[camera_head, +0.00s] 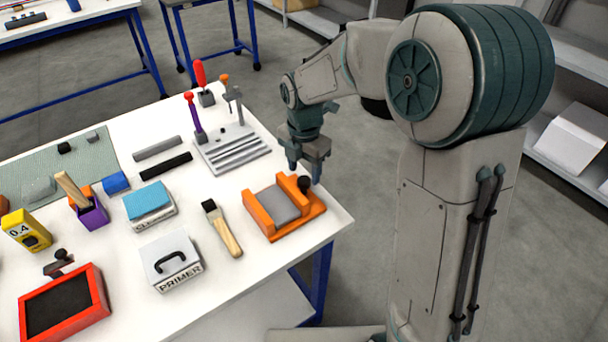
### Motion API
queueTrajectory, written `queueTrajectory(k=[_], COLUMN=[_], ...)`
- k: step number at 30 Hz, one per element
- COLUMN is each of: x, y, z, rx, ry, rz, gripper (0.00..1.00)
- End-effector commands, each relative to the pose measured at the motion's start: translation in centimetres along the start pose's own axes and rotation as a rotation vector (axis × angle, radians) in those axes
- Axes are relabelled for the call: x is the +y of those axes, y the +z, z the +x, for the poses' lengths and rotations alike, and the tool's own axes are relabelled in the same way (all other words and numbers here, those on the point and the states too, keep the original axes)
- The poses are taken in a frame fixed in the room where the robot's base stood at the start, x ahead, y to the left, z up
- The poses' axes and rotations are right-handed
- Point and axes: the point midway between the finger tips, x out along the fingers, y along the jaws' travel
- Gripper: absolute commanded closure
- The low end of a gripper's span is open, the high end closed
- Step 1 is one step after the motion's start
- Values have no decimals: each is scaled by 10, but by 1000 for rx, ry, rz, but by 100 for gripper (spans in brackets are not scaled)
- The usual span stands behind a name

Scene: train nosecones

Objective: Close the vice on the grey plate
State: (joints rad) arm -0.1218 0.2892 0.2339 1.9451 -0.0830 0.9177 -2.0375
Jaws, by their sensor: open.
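The orange vice (262,216) stands near the right front corner of the white table. The grey plate (275,207) lies between its two orange jaws. A black round knob (304,184) sits at the vice's right end. My gripper (305,172) is open and points down just above and beside the knob. Whether its fingers touch the knob or stand around it cannot be told from this view. The far side of the vice is partly hidden behind the right jaw.
A brush (222,229) with a wooden handle lies left of the vice. A grey slotted fixture (231,148) with upright tools stands behind. The table's right edge is close to the vice.

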Motion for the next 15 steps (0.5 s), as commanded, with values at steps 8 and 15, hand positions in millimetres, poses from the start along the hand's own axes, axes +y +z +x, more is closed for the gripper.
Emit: queueTrajectory(k=[8, 15], x=[0, 0], y=[0, 0], z=[26, 28], rx=[-1, -1], ry=[0, 1], rz=[-2, -1], gripper=[48, 48])
